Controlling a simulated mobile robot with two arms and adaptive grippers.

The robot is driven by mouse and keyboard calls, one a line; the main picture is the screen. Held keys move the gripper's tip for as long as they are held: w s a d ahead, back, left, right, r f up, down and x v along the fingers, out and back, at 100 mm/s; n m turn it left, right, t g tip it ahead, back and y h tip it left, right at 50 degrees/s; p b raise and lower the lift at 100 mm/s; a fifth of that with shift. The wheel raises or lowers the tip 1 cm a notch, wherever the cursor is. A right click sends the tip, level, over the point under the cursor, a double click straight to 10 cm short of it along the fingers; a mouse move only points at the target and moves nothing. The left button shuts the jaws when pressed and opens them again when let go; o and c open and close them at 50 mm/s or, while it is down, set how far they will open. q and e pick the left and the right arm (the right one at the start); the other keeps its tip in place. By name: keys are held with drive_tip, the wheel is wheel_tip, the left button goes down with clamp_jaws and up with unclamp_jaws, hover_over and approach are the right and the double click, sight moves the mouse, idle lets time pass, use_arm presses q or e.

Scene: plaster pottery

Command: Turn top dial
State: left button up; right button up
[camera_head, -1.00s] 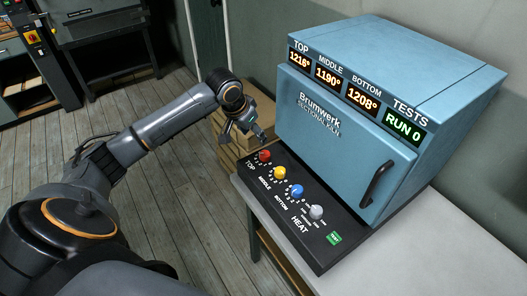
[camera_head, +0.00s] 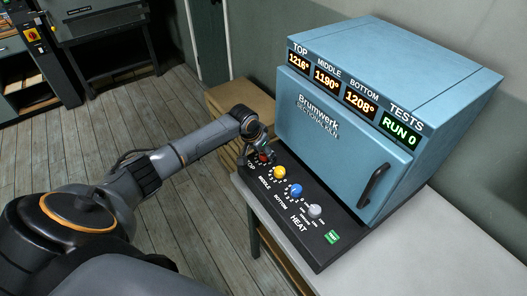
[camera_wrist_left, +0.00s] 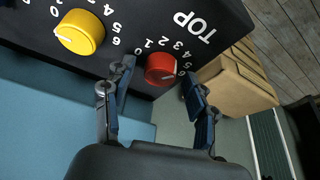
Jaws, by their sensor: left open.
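The red top dial (camera_wrist_left: 161,68) sits on the black control panel (camera_head: 317,249) of the blue kiln, beside the word TOP. In the left wrist view it shows between and beyond the two fingers of my left gripper (camera_wrist_left: 158,95), which is open. In the head view my left gripper (camera_head: 262,152) is at the dial and partly covers it (camera_head: 264,157). I cannot tell whether a finger touches the dial. The kiln's display (camera_head: 299,60) reads TOP 1216°, MIDDLE 1190°, BOTTOM 1208°, RUN 0. My right gripper is not in view.
The yellow dial (camera_head: 279,172) is close beside the red one, then the blue dial (camera_head: 296,190) and the grey HEAT dial (camera_head: 316,211). A green button (camera_head: 332,237) is at the panel's end. The kiln door (camera_head: 335,140) rises behind the panel. Cardboard boxes (camera_head: 240,103) stand beyond the table.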

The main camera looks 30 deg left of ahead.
use_arm(q)
drive_tip(key=c, duration=1.1)
drive_tip(key=shift+c, duration=0.2)
drive_tip(key=shift+m, duration=0.3)
drive_tip(key=shift+m+h+b, duration=0.3)
drive_tip(key=shift+m+b, duration=0.15)
drive_tip(key=shift+m, duration=0.05)
drive_tip(key=m+b, duration=0.1)
drive_tip(key=m+h+b, duration=0.1)
drive_tip(key=m, duration=0.1)
drive_tip(key=shift+w+a+f+m+g, duration=0.1)
drive_tip(key=shift+a+f+m+g, duration=0.05)
drive_tip(key=shift+m+g, duration=0.15)
drive_tip(key=m+g+h+b, duration=0.1)
drive_tip(key=m+b, duration=0.3)
drive_tip(key=shift+h, duration=0.3)
drive_tip(key=shift+a+m+g+b, duration=0.1)
drive_tip(key=shift+m+g+b, duration=0.5)
drive_tip(key=shift+m+b, duration=0.7)
drive_tip(key=shift+w+r, duration=0.1)
drive_tip(key=shift+r, duration=0.1)
